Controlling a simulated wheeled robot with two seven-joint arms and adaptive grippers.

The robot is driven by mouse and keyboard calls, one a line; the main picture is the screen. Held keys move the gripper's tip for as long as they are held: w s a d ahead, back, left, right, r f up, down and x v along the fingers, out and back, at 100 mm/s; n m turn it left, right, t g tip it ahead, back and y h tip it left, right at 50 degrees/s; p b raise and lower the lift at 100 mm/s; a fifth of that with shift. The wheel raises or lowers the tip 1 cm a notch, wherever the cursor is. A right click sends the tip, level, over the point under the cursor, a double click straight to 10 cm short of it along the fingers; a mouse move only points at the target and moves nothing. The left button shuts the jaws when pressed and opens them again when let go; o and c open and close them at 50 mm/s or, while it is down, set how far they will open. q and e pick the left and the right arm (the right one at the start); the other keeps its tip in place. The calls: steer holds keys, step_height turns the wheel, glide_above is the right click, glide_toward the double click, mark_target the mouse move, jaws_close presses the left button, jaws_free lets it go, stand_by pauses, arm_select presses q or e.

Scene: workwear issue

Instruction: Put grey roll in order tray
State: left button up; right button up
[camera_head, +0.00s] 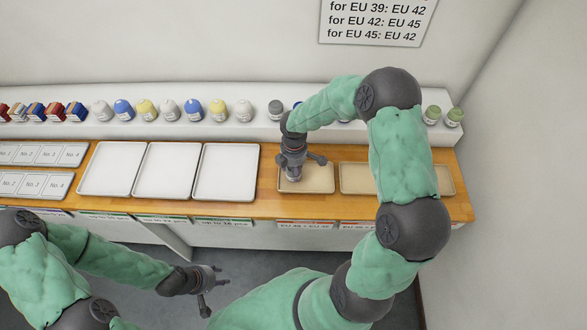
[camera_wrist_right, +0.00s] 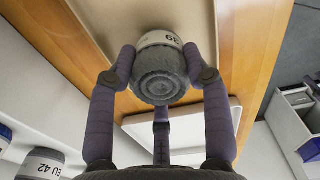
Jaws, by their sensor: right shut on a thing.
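The grey roll (camera_wrist_right: 158,82), with a white label band partly reading 39, is between the fingers of my right gripper (camera_wrist_right: 160,85) in the right wrist view. In the head view my right gripper (camera_head: 294,172) points down over the smaller tan tray (camera_head: 318,184), and the roll is mostly hidden by the fingers. Whether the roll touches the tray floor I cannot tell. Three white trays (camera_head: 226,199) lie to the left. No label naming an order tray is readable. My left gripper (camera_head: 207,288) is empty, with fingers spread, in front of the counter.
A longer tan tray (camera_head: 354,180) lies right of the smaller one, partly behind my right arm. A raised white shelf (camera_head: 260,132) along the wall holds several rolls, including another grey roll (camera_head: 275,110) and green rolls (camera_head: 454,117). Number cards (camera_head: 40,154) lie at the left.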

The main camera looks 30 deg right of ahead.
steer(key=shift+f, duration=0.15)
steer(key=o, duration=1.1)
steer(key=shift+o, duration=0.2)
steer(key=shift+r, duration=0.2)
step_height(320, 180, up, 12)
steer(key=p, duration=0.2)
